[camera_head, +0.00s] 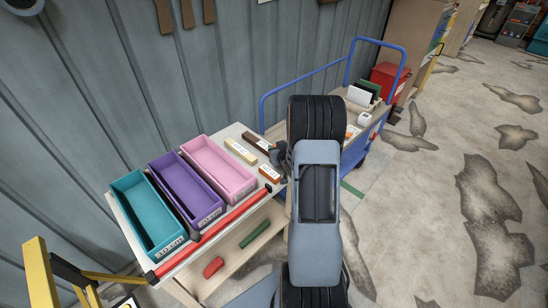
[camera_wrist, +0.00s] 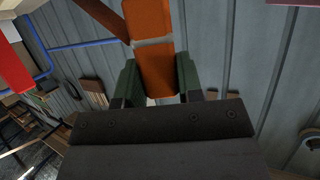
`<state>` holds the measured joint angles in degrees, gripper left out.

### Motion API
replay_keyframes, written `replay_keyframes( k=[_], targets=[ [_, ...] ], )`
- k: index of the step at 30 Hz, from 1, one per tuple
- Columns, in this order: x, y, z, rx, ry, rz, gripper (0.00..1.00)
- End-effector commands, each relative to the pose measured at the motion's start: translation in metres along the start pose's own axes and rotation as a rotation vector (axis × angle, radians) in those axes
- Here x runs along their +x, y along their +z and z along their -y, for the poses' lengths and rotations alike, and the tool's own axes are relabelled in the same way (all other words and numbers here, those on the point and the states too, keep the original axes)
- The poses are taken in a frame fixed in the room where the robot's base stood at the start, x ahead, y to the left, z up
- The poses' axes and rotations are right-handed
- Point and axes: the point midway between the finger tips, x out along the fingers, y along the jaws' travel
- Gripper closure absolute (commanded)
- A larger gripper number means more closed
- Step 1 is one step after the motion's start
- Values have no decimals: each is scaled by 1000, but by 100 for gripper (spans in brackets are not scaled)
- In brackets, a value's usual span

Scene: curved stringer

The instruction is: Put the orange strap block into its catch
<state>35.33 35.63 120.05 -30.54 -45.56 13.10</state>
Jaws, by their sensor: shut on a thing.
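My gripper (camera_wrist: 157,78) is shut on an orange block (camera_wrist: 156,68) in the wrist view, with a green finger on each side of it. The block carries a pale band across it, and more orange extends above the band. In the head view my arm hides most of the gripper; a dark part of it (camera_head: 281,156) shows by the right end of the bench. The held block cannot be made out for sure there. I cannot pick out the catch in either view.
Teal (camera_head: 116,191), purple (camera_head: 153,172) and pink (camera_head: 188,147) bins stand on the bench. Beside them lie cream (camera_head: 240,151), dark brown (camera_head: 257,141) and orange-brown (camera_head: 269,174) blocks. A red rail (camera_head: 215,232) runs along the front. A blue-framed cart (camera_head: 378,43) stands behind my arm.

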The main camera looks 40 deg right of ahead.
Motion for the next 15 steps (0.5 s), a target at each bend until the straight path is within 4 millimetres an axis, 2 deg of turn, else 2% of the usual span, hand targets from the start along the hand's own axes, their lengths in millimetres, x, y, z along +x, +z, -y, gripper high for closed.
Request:
replay_keyframes(
  k=[5,8,15],
  targets=[
    [7,5,3,1,2,-1,94],
    [16,14,8,2,2,2,94],
    [24,36,7,2,4,0,94]
  ],
)
